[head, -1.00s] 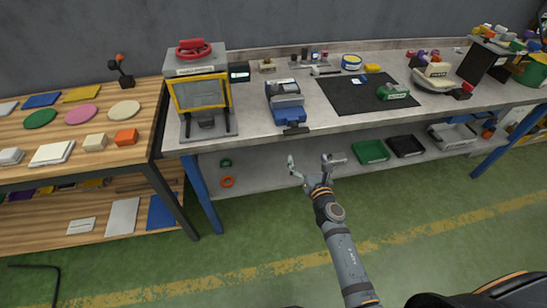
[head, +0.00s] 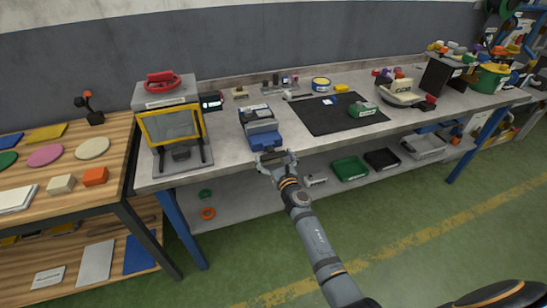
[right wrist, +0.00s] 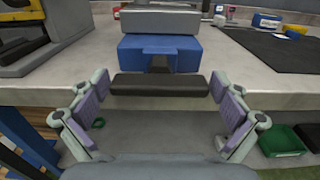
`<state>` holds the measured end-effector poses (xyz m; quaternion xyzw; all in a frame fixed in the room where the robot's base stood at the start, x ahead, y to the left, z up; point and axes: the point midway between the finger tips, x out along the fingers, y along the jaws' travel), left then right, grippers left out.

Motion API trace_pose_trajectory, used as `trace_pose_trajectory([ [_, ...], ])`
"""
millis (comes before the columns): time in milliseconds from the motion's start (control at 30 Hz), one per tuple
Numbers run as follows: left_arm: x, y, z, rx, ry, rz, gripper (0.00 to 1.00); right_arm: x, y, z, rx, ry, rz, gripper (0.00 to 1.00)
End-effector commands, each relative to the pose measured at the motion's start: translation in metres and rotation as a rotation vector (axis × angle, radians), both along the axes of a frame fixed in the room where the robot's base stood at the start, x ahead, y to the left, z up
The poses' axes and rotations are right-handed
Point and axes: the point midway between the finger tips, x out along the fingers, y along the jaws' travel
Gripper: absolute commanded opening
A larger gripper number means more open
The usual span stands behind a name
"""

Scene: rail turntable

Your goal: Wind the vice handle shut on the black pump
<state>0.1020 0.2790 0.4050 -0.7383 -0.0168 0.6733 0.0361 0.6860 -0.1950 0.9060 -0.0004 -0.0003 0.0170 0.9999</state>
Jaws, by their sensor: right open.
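The vice (head: 260,131), blue and grey, stands at the front edge of the grey workbench. It also shows in the right wrist view, with its blue front (right wrist: 135,52) facing me. Its black handle bar (right wrist: 160,86) lies crosswise below that front. My right gripper (head: 275,158) is at the vice's front. In the right wrist view its open fingers (right wrist: 158,98) stand apart, one near each end of the handle bar, with nothing clearly gripped. I cannot make out a black pump for certain in the vice. My left gripper is not in view.
A yellow-framed press (head: 172,125) stands left of the vice. A black mat (head: 320,118) with a green part (head: 362,109) lies to the right. Under the bench are a green tray (head: 350,168) and a black tray (head: 382,159). The floor in front is clear.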

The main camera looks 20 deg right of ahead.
Motion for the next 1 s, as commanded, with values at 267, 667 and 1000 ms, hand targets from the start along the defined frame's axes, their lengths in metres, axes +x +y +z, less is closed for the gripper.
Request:
trace_pose_trajectory([
  [267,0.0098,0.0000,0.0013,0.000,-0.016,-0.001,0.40,-0.0003,0.0000,-0.0003,0.001,0.001,0.000,0.88],
  [667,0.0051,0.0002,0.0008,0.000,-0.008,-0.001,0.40,-0.0005,0.0000,-0.0005,0.012,0.001,0.000,0.59],
  [1000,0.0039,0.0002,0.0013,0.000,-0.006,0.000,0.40,-0.0006,-0.0002,-0.0007,0.176,0.008,0.000,0.59],
])
